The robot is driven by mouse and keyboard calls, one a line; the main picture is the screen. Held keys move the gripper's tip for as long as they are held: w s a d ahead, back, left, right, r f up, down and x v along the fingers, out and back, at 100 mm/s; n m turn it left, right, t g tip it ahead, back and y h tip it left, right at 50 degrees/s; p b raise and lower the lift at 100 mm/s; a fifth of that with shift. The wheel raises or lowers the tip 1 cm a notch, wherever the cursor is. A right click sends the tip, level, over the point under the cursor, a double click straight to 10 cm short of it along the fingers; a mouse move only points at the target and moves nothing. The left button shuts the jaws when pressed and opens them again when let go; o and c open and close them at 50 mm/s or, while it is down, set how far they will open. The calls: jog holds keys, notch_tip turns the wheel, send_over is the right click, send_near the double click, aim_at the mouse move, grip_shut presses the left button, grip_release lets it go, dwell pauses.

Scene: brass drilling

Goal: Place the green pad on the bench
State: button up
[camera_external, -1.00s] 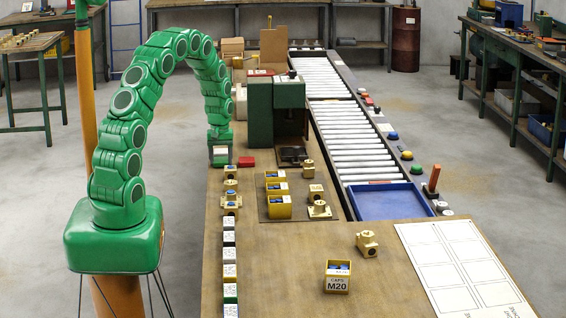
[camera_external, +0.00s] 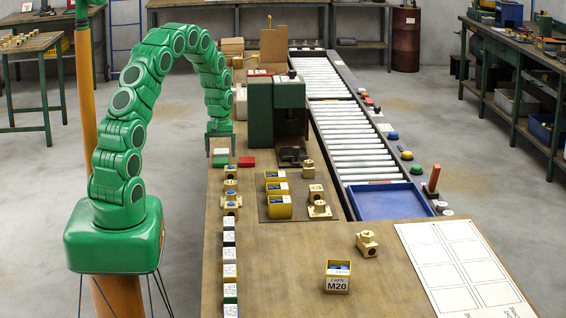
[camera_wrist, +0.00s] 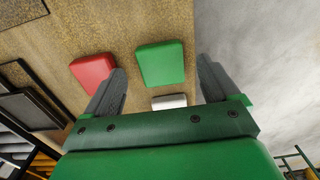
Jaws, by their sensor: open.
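The green pad (camera_external: 221,162) lies flat on the wooden bench (camera_external: 300,262), near its left edge and left of the red pad (camera_external: 246,162). In the wrist view the green pad (camera_wrist: 160,63) lies between the lines of the two fingers, with the red pad (camera_wrist: 92,72) beside the left finger. My gripper (camera_external: 220,150) is open and empty just above the green pad, fingers pointing down. It also shows open in the wrist view (camera_wrist: 160,72). A small whitish piece (camera_wrist: 169,102) shows between the fingers, partly hidden by my gripper body.
The green press (camera_external: 262,112) stands right of my gripper. A row of small fittings and labelled blocks (camera_external: 229,255) runs along the bench's left edge towards the camera. Yellow bins (camera_external: 279,206) stand nearer. Open floor lies left of the bench.

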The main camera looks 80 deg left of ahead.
aim_at(221, 161)
notch_tip(221, 161, up, 9)
dwell(0.3)
jog(key=shift+d, duration=0.1)
jog(key=w+d+r+m, duration=0.2)
jog(key=d+r+m, duration=0.15)
jog(key=d, duration=0.65)
jog(key=w+d+r+m, duration=0.2)
jog(key=d+r, duration=0.2)
jog(key=d, duration=0.6)
jog(key=w+d+r+m, duration=0.2)
jog(key=d+r, duration=0.2)
jog(key=d, duration=0.6)
jog(key=s+d+r+m+g, duration=0.1)
jog(key=s+d+m, duration=0.2)
jog(key=d, duration=0.5)
jog(key=s+d+r+m, duration=0.2)
jog(key=s+d, duration=0.2)
jog(key=d, duration=0.3)
jog(key=s+d+m, duration=0.5)
jog(key=s+d, duration=0.5)
jog(key=s, duration=0.2)
jog(key=shift+f+g, duration=0.3)
jog(key=shift+g, duration=0.1)
